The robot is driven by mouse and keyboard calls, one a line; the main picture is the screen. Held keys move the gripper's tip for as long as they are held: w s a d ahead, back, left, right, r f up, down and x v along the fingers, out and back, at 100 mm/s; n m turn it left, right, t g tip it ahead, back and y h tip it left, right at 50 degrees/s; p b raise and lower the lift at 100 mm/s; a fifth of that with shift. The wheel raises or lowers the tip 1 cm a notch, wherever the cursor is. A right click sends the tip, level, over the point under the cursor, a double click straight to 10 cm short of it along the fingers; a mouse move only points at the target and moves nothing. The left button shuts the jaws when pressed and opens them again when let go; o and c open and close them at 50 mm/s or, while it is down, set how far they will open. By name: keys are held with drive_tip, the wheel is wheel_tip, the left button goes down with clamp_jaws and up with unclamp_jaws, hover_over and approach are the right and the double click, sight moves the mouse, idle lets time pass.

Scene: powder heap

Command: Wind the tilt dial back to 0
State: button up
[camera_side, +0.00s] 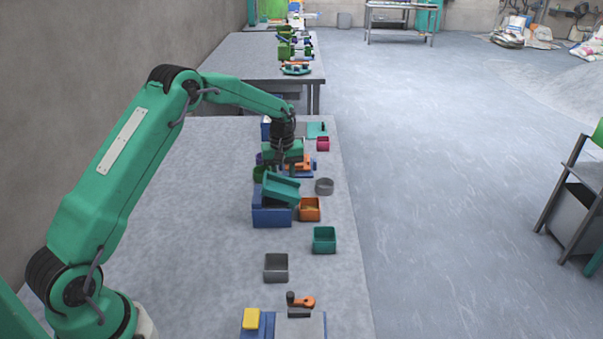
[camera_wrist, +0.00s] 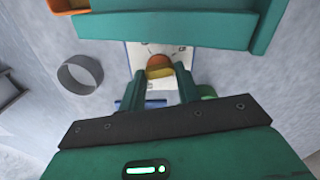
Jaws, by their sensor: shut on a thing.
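In the wrist view, a white dial plate (camera_wrist: 136,52) with small dark marks carries an orange knob (camera_wrist: 160,59) with a yellow part at its near side. My gripper (camera_wrist: 163,76) reaches down with one finger on each side of the knob and is shut on it. The marks are too small to read. In the side view, my gripper (camera_side: 284,163) is low over the bench behind a tilted teal tray (camera_side: 281,188); an orange part (camera_side: 300,165) shows beside it. The fingertips are hidden in that view.
The teal tray rests on a blue block (camera_side: 272,217), close in front of my gripper. A grey round cup (camera_side: 324,186), an orange bin (camera_side: 310,209), a teal bin (camera_side: 324,240) and a grey bin (camera_side: 276,268) stand nearby. The bench's left part is clear.

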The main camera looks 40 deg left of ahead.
drive_tip(key=n, duration=0.4)
idle(0.4)
drive_tip(key=o, duration=1)
drive_tip(key=shift+r, duration=0.15)
drive_tip(key=shift+r, duration=3.8)
drive_tip(key=shift+c, duration=0.5)
